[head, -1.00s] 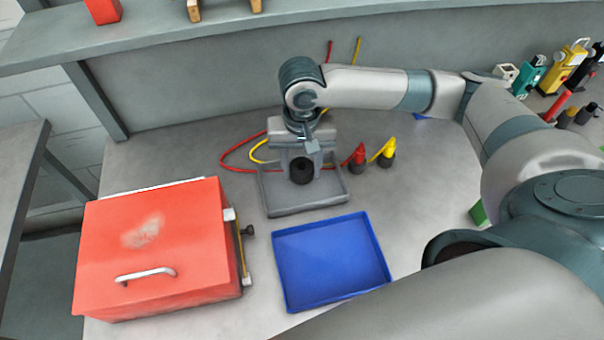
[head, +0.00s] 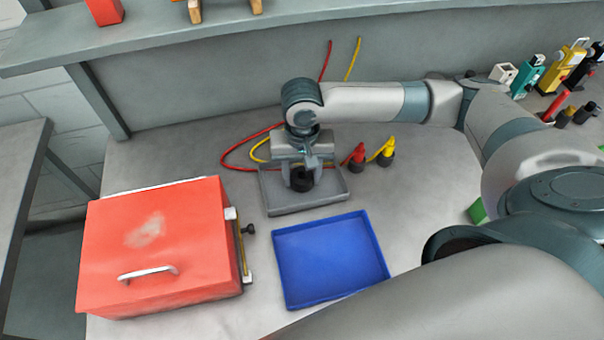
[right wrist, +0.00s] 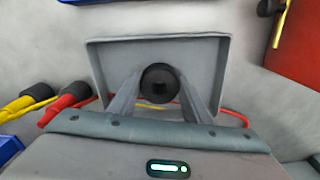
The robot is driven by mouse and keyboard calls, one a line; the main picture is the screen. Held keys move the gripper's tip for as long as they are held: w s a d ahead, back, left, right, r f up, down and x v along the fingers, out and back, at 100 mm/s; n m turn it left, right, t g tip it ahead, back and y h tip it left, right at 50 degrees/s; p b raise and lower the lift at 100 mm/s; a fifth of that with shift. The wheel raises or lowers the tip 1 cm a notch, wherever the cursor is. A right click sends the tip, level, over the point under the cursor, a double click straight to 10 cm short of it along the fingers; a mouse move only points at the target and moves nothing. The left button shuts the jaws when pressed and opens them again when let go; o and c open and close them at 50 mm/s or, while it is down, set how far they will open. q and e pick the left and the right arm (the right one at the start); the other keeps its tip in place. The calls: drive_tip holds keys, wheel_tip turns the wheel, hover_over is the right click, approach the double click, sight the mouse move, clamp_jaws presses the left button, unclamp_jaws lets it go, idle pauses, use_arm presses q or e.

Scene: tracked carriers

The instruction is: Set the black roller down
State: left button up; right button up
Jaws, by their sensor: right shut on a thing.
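The black roller (head: 302,180) is between the fingers of my right gripper (head: 302,178), over the grey tray (head: 318,205). In the right wrist view the black roller (right wrist: 159,84) shows as a round dark end, and both fingers of my right gripper (right wrist: 160,95) close on its sides. The grey tray (right wrist: 222,60) lies behind it in that view. I cannot tell whether the roller touches the tray floor. My left gripper is not in view.
A blue tray (head: 330,262) lies just in front of the grey tray. A red box (head: 160,245) with a handle stands at left. Red (head: 356,157) and yellow (head: 386,155) cable plugs stand right of the grey tray. Several small devices line the back right.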

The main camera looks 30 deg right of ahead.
drive_tip(key=o, duration=1.1)
drive_tip(key=shift+f, duration=0.1)
wheel_tip(320, 180, up, 12)
drive_tip(key=b, duration=0.1)
drive_tip(key=shift+b, duration=0.35)
